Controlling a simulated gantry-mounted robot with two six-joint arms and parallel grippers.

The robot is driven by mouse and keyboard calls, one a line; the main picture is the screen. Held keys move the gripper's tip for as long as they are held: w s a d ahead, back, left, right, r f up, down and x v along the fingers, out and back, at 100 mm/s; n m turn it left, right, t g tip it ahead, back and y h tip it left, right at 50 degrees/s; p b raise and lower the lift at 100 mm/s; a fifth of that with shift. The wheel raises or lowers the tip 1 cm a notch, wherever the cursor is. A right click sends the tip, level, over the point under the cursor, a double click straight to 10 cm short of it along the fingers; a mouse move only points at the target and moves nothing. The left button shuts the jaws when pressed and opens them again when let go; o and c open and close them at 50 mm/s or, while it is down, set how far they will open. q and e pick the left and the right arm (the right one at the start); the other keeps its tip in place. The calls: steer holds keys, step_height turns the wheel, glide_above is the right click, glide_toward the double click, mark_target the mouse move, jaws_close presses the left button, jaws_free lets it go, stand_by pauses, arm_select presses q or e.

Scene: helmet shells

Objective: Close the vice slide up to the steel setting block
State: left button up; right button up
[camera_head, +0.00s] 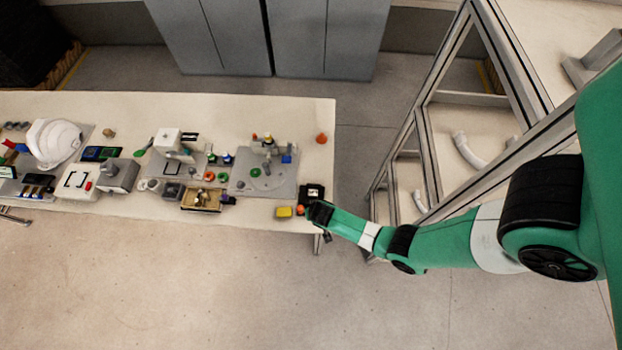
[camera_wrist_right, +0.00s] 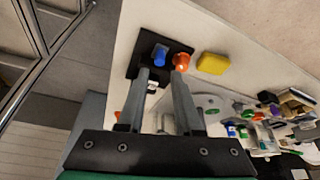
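My right gripper (camera_head: 318,212) is at the table's right end, next to a small black fixture (camera_head: 312,191). In the right wrist view the gripper (camera_wrist_right: 160,74) has its two fingers apart, with nothing clearly held between them. Their tips point at the black fixture (camera_wrist_right: 148,68), which carries a blue cylinder (camera_wrist_right: 159,54) and has an orange round piece (camera_wrist_right: 181,61) at its edge. A small pale piece (camera_wrist_right: 152,87) shows between the fingers. I cannot tell for sure which parts are the vice slide and the steel setting block. My left gripper is not in view.
A yellow block (camera_head: 284,212) lies left of the black fixture. A grey plate (camera_head: 240,186) with fittings, a wooden tray (camera_head: 201,207), a grey machine block (camera_head: 118,175) and a white helmet shell (camera_head: 54,142) stand further left. A metal frame (camera_head: 432,150) rises beyond the table's right end.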

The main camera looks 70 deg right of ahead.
steer(key=b+x, duration=0.4)
steer(key=x, duration=0.2)
steer(key=shift+f, duration=0.2)
steer(key=shift+w+d+f, duration=0.1)
steer(key=shift+d+f, duration=0.1)
steer(key=shift+f, duration=0.1)
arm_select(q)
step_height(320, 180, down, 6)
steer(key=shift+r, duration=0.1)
arm_select(e)
jaws_close()
stand_by(0.4)
